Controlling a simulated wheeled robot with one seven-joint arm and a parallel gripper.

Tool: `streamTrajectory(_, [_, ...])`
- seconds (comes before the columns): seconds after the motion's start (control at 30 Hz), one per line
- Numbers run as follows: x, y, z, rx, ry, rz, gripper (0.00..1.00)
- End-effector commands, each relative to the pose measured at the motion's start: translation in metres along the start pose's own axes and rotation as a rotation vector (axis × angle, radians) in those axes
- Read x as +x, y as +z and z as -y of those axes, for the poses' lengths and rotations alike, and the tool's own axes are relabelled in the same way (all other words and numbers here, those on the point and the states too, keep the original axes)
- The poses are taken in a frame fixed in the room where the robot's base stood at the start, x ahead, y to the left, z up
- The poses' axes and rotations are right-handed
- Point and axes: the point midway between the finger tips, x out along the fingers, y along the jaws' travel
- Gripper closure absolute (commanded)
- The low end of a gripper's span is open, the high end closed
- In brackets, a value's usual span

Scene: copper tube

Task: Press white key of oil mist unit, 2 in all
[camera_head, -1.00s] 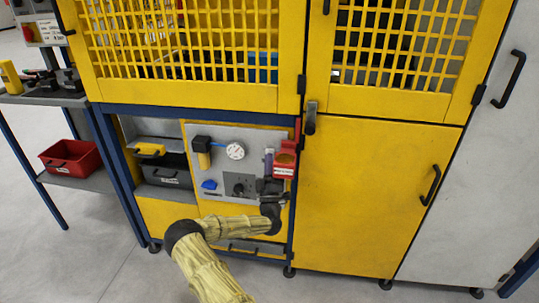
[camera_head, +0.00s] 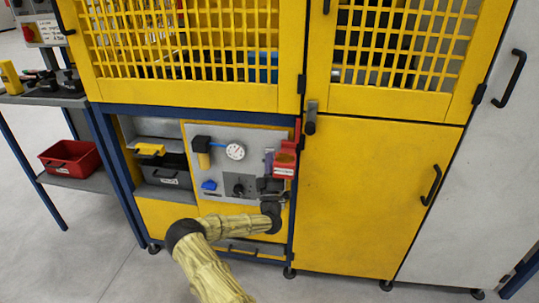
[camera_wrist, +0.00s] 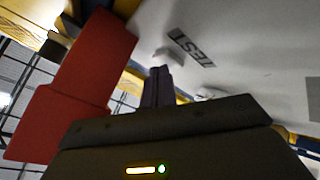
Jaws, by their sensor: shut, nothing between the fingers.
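My gripper (camera_head: 268,162) is at the right side of the grey panel, close to a red unit (camera_head: 285,162). In the wrist view its two slim, dark purple-grey fingers (camera_wrist: 158,82) are together with nothing between them. A small whitish piece (camera_wrist: 165,53), which looks like the white key, shows just beyond the fingertips, beside a TEST label (camera_wrist: 191,48). I cannot tell whether the tips touch it. The red unit fills the left of the wrist view (camera_wrist: 85,75). In the head view my gripper and wrist hide part of the panel, and the key cannot be made out.
The grey panel (camera_head: 214,178) also carries a round gauge (camera_head: 235,151), a blue part (camera_head: 209,185) and a black knob (camera_head: 239,188). The blue frame post is just right of the red unit. Yellow doors (camera_head: 375,195) are to the right; open floor lies in front.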

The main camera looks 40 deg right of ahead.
Motion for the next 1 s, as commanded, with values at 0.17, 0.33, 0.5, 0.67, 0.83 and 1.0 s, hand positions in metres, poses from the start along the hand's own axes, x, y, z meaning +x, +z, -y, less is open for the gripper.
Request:
streamTrajectory(0.17, [-0.004,-0.003,-0.003,0.000,0.000,0.001,1.00])
streamTrajectory(0.33, [-0.009,-0.007,-0.007,0.000,0.000,0.001,1.00])
streamTrajectory(0.5, [-0.011,-0.008,-0.008,0.000,0.000,0.001,1.00])
streamTrajectory(0.67, [-0.011,-0.008,-0.008,0.000,0.000,0.000,1.00])
streamTrajectory(0.83, [-0.014,-0.011,-0.011,0.000,0.000,0.000,1.00])
streamTrajectory(1.0, [-0.024,-0.018,-0.018,0.000,0.000,0.002,1.00])
